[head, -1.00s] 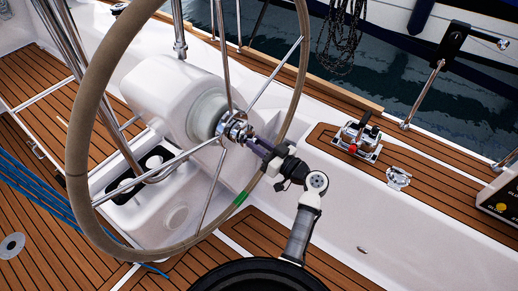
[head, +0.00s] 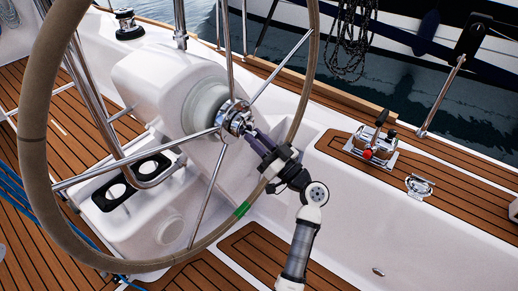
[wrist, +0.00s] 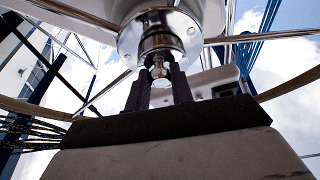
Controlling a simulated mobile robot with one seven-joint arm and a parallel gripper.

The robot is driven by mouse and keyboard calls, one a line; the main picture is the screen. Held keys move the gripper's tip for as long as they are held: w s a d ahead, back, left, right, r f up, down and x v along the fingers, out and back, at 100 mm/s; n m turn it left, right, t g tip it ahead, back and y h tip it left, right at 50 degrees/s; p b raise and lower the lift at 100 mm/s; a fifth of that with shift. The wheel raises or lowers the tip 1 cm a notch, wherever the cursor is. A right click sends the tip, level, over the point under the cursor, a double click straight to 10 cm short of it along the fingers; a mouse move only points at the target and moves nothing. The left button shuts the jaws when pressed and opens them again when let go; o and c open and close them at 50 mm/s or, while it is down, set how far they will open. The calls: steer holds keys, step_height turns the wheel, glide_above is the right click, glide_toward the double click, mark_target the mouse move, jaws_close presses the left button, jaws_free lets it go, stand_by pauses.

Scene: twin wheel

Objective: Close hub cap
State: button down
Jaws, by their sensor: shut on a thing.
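The chrome hub (head: 237,120) sits at the centre of the steering wheel (head: 42,165), where the spokes meet. In the wrist view the hub (wrist: 187,33) is a shiny round disc with small holes, and the chrome hub cap (wrist: 160,72) projects from its middle like a knob. My gripper (head: 251,135) reaches the hub from the lower right in the head view. In the wrist view my gripper (wrist: 160,84) has its two dark fingers on either side of the knob, shut on it. The fingertips partly hide the contact, and I cannot tell how far the cap is seated.
Chrome spokes and the wheel rim surround my arm. The white pedestal (head: 150,80) stands behind the hub. A chrome lever control with a red knob (head: 368,154) and a deck fitting (head: 419,186) are at the right. Teak deck (head: 262,255) lies below.

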steer(key=c, duration=1.2)
jaws_free()
steer(key=b+v, duration=0.2)
steer(key=v, duration=0.5)
steer(key=shift+s+d, duration=0.2)
